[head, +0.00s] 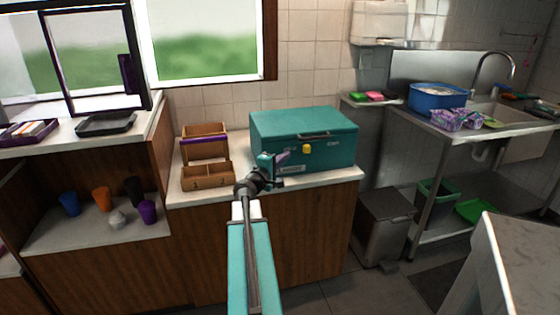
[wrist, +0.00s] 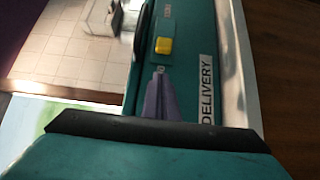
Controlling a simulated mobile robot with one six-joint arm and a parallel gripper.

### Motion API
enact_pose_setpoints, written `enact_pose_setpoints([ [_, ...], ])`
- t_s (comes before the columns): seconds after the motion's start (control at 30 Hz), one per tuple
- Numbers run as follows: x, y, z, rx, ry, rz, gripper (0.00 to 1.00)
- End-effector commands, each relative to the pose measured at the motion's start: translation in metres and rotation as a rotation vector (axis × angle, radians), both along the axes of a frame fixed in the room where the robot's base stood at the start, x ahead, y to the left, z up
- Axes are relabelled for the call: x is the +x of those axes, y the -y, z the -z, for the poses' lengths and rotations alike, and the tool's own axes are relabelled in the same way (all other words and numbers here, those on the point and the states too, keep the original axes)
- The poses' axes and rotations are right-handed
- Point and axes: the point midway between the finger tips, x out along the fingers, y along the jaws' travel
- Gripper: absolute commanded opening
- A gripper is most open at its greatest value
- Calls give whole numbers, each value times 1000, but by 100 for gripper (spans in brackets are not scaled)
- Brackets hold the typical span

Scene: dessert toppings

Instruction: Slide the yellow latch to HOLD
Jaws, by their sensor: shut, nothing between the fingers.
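The yellow latch (head: 307,149) sits on the front face of a teal box (head: 335,150) on the counter. In the wrist view the latch (wrist: 164,45) is on a green plate on the teal face, with a small label above it too small to read for certain. My gripper (head: 283,157) is in front of the box, left of the latch in the head view. In the wrist view its purple fingers (wrist: 160,75) are shut and empty, with their tips just below the latch. I cannot tell whether they touch the box.
A white DELIVERY label (wrist: 206,88) is on the box beside the fingers. A wooden organizer (head: 208,175) stands left of the box. The box has a handle (head: 314,135) near its top. A sink with a blue tub (head: 437,97) is at the right.

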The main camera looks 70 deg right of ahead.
Motion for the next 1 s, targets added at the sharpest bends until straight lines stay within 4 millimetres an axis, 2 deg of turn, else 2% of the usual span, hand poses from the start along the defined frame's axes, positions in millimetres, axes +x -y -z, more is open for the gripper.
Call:
enact_pose_setpoints([
  [0.2,-2,25,0,0,-1,2,0],
  [0.5,-29,44,-1,0,0,2,0],
  [1.0,-34,48,0,0,0,1,0],
])
